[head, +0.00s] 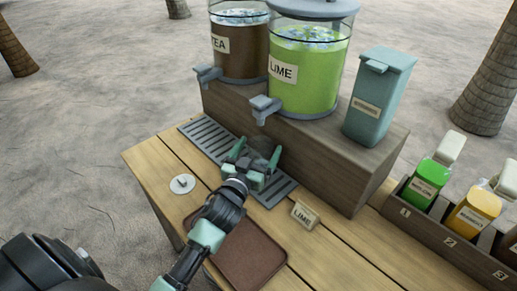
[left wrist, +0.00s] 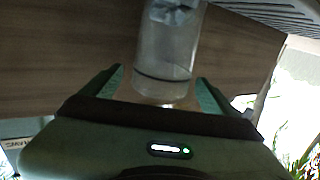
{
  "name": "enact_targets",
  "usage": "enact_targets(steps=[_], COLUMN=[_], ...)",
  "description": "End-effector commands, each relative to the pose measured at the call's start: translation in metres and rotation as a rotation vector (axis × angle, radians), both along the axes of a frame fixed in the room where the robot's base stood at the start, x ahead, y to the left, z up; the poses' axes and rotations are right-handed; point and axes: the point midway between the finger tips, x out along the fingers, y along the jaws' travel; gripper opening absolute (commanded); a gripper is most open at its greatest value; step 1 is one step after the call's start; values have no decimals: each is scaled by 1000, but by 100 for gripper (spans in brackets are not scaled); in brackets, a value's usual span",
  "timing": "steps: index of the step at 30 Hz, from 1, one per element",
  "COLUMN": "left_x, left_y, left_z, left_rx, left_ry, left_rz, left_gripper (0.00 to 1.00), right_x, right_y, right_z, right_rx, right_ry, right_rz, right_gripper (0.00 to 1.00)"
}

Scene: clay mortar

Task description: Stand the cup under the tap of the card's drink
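A small card (head: 305,214) reading LIME stands on the table. The green LIME dispenser (head: 310,70) has a grey tap (head: 265,108); the brown TEA dispenser (head: 240,45) has its own tap (head: 207,73) to the left. A clear cup (head: 262,143) is on or over the drip tray (head: 207,136), below the LIME tap; my gripper partly hides it. My left gripper (head: 257,155) has its fingers spread on either side of the cup. In the left wrist view the cup (left wrist: 165,65) sits between the fingers, with narrow gaps seeming to show. My right gripper is not in view.
A teal lidded container (head: 379,97) stands on the wooden block right of the dispensers. A rack (head: 440,235) with green and yellow bottles is at the right. A brown tray (head: 247,255) lies at the front, and a small white disc (head: 182,184) at the left.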

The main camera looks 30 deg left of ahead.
Motion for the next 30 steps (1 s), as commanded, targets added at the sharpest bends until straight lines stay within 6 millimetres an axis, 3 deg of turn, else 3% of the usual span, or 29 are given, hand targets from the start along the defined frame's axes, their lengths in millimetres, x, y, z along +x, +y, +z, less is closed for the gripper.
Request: enact_targets(steps=[11,24,30], left_x=[-6,-94,-115], left_y=[-1,-9,-11], left_z=[4,3,3], left_rx=[-1,-2,0], left_ry=[1,3,0], left_rz=[-1,2,1], left_gripper=[88,88,88], right_x=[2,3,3], right_y=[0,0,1], right_z=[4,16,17], right_rx=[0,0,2], right_ry=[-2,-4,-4], right_rz=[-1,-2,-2], right_gripper=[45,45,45])
